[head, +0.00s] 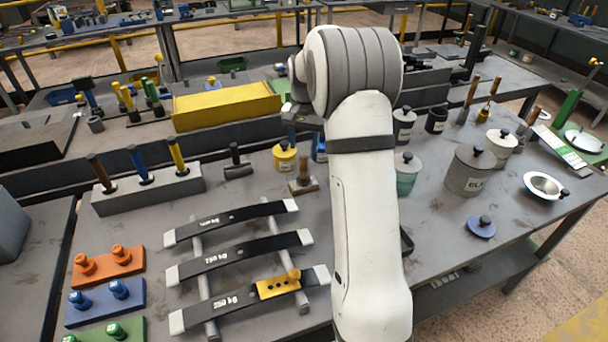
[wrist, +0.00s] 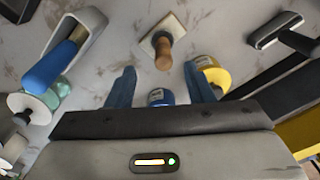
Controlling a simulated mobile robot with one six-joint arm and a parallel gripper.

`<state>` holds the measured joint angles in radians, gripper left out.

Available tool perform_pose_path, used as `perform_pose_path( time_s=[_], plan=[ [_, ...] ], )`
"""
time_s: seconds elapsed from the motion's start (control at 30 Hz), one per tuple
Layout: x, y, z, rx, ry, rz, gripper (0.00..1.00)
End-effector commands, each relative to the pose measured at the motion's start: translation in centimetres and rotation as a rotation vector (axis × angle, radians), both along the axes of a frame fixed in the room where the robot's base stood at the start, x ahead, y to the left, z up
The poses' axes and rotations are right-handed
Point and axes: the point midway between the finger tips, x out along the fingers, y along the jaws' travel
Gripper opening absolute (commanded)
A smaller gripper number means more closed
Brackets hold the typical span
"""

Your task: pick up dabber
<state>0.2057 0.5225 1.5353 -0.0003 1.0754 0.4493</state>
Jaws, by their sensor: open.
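The dabber (head: 303,184) appears to be the short wooden-handled piece on a square, light-edged base, standing on the table left of my arm. In the wrist view the dabber (wrist: 164,52) stands beyond the fingertips, near the middle, with its handle pointing toward the gripper. My gripper (wrist: 159,70) is open, with its two blue fingers apart and nothing gripped between them. In the head view my arm hides most of the gripper.
A yellow lidded pot (head: 284,157) and a partly hidden blue jar (head: 320,148) stand close behind the dabber. Curved dark strips (head: 235,222) lie in front on the left. Grey lidded jars (head: 468,172) stand at right.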

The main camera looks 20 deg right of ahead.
Motion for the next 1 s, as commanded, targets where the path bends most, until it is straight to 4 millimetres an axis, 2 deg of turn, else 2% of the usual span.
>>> perform_pose_path(
  time_s=[0.13, 0.43, 0.7, 1.0],
  plan=[
    [0.8, -0.6, -1.4, 0.002, 0.01, -0.02, 0.48],
    [0.8, -0.4, -4.7, 0.003, 0.012, -0.021, 0.48],
    [0.9, -0.2, -8.4, 0.002, 0.011, -0.022, 0.48],
    [0.9, -0.3, -8.8, 0.002, 0.007, -0.022, 0.47]
  ],
)
